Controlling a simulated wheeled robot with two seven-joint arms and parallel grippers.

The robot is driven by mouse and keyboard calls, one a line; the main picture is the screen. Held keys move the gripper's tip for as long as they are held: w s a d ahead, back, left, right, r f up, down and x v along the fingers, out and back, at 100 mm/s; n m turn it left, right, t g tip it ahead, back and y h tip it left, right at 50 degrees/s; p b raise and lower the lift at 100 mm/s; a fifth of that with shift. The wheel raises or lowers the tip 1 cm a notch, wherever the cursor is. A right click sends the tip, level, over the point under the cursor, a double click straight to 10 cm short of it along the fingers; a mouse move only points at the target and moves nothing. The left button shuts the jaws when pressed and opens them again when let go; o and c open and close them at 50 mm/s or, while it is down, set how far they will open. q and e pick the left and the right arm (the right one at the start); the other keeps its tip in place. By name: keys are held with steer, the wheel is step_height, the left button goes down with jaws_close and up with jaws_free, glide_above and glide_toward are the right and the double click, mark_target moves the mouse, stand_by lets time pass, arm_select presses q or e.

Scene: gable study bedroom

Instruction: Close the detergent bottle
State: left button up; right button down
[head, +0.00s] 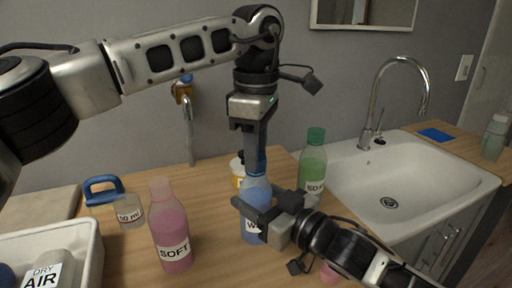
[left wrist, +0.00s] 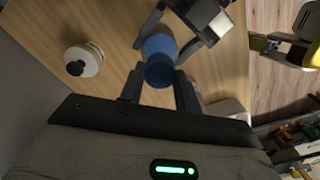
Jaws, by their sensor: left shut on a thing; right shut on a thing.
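The blue detergent bottle (head: 255,190) stands upright on the wooden counter, its label partly hidden with a "W" showing. My right gripper (head: 262,206) is shut around its body from the right. My left gripper (head: 255,158) points straight down above the bottle and is shut on the blue cap (head: 257,167). The cap is in line with the bottle's neck; I cannot tell whether it is seated or turned tight. In the left wrist view the blue cap (left wrist: 158,70) lies between the fingertips, with my right gripper (left wrist: 185,35) beside it.
A green bottle (head: 312,168) stands close on the right, before the sink (head: 385,175). A white tray (head: 92,245) is front left.

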arm_select(q)
steer(key=m, duration=1.2)
steer(key=shift+m, duration=0.4)
steer(key=m, duration=0.4)
steer(key=shift+m, duration=0.3)
steer(key=o, duration=1)
step_height(320, 180, up, 12)
steer(key=shift+s+r, duration=0.1)
